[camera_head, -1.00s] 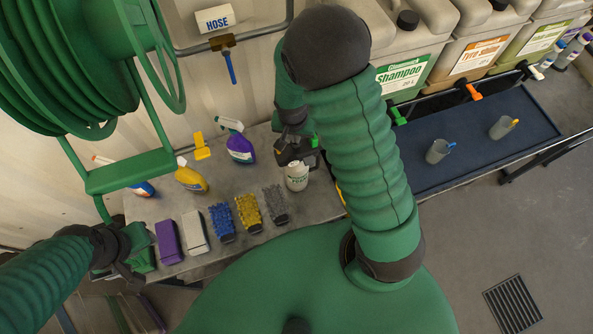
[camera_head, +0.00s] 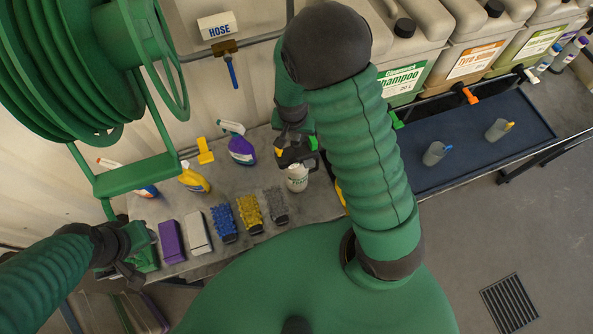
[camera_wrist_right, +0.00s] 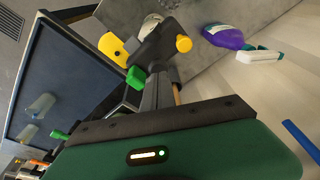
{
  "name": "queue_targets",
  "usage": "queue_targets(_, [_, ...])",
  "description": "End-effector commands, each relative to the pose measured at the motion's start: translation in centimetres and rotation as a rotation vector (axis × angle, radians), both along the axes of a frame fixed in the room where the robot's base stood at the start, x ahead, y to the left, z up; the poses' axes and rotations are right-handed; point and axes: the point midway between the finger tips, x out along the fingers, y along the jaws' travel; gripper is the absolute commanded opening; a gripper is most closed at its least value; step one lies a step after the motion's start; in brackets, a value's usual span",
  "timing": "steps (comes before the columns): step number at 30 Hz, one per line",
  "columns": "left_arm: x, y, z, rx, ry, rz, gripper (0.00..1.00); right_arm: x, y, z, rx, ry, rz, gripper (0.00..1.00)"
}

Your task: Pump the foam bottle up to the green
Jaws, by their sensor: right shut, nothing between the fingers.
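The foam bottle (camera_head: 297,178), white with a dark top, stands upright on the grey bench. In the wrist view only a small pale part of it (camera_wrist_right: 150,22) shows behind the black handle (camera_wrist_right: 158,48), which has one yellow and one green end. My right gripper (camera_head: 291,150) is over the bottle's top, partly hidden by my arm. In the wrist view its shut fingers (camera_wrist_right: 164,84) are close to the handle, with nothing held; contact is unclear. No gauge reading is legible. My left gripper (camera_head: 122,268) is at the bench's left end, its jaws unclear.
A purple spray bottle (camera_head: 241,150) and a yellow bottle (camera_head: 193,178) stand left of the foam bottle. A dark tray (camera_head: 470,165) with two cups is on the right. A hose reel (camera_head: 70,70) hangs upper left.

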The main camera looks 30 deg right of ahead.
Motion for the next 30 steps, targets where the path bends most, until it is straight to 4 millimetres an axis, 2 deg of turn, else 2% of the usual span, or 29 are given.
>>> queue_targets(5, [0.0, 0.0, -0.3, 0.000, 0.000, 0.000, 0.36, 0.0, 0.0, -0.3, 0.000, 0.000, 0.000, 0.00])
queue_targets(24, [0.0, 0.0, -3.2, 0.000, 0.000, 0.000, 0.36, 0.0, 0.0, -4.2, 0.000, 0.000, 0.000, 0.00])
queue_targets(30, [0.0, 0.0, -1.8, 0.000, 0.000, 0.000, 0.36, 0.0, 0.0, -2.6, 0.000, 0.000, 0.000, 0.00])
